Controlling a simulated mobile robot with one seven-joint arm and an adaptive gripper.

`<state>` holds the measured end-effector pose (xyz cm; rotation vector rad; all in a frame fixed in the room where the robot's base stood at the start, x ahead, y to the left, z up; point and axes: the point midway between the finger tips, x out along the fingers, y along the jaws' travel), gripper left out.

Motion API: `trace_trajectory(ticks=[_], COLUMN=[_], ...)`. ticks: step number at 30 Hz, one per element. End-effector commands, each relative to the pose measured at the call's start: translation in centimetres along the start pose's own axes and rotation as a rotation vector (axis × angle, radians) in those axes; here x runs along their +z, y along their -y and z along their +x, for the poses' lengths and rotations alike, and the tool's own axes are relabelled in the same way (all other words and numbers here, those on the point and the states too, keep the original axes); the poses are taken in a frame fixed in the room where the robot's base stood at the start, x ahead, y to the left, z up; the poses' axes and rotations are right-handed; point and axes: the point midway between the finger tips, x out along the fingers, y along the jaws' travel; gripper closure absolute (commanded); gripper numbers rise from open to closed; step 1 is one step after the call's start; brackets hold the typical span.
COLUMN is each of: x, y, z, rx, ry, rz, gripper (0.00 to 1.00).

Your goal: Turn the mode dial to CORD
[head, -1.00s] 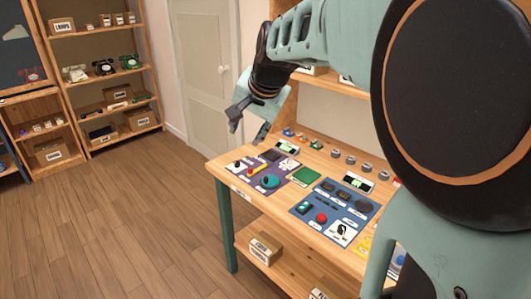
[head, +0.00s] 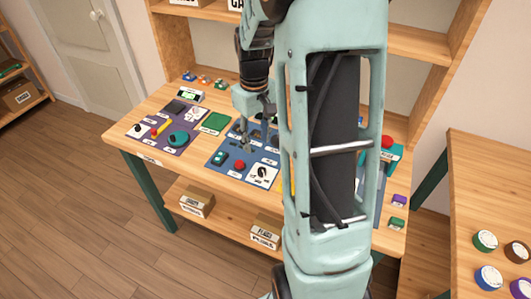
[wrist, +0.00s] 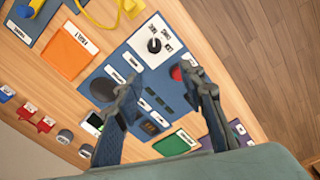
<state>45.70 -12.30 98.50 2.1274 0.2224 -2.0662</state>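A black dial knob on a white plate with small labels (wrist: 153,45) sits on a blue panel (wrist: 122,55). It also shows in the head view (head: 262,173), near the front edge of the blue panel. The label text is too small to read. My gripper (wrist: 163,84) is open and empty, pointing down over the blue panel, with the knob beyond its fingertips and apart from them. In the head view my gripper (head: 252,138) hangs over the back part of that panel. A red button (wrist: 176,72) lies close to the right fingertip.
A purple panel (head: 150,140) with a teal dial (head: 179,139) and another small black knob (head: 138,129) lies to the left. A green pad (head: 216,121) lies between the panels. An orange plate (wrist: 72,50) is beside the blue panel. My arm hides the table's right part.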

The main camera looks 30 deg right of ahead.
Motion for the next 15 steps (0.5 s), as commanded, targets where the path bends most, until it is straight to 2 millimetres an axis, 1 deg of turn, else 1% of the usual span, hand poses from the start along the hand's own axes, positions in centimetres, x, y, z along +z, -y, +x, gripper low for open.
trace_trajectory(ticks=[1, 3, 8, 11, 15], x=[0.6, 1.0, 1.3, 1.4, 1.5], y=[-0.2, -0.3, -0.2, -0.2, -0.1], z=[0.5, 0.8, 2.2, 3.8, 6.6], rx=[-0.009, -0.015, -0.021, -0.022, -0.022], ry=[0.014, 0.024, 0.032, 0.033, 0.033], rz=[-0.018, -0.04, -0.057, -0.056, -0.054], gripper=[0.63, 0.63, 0.63, 0.63, 0.63])
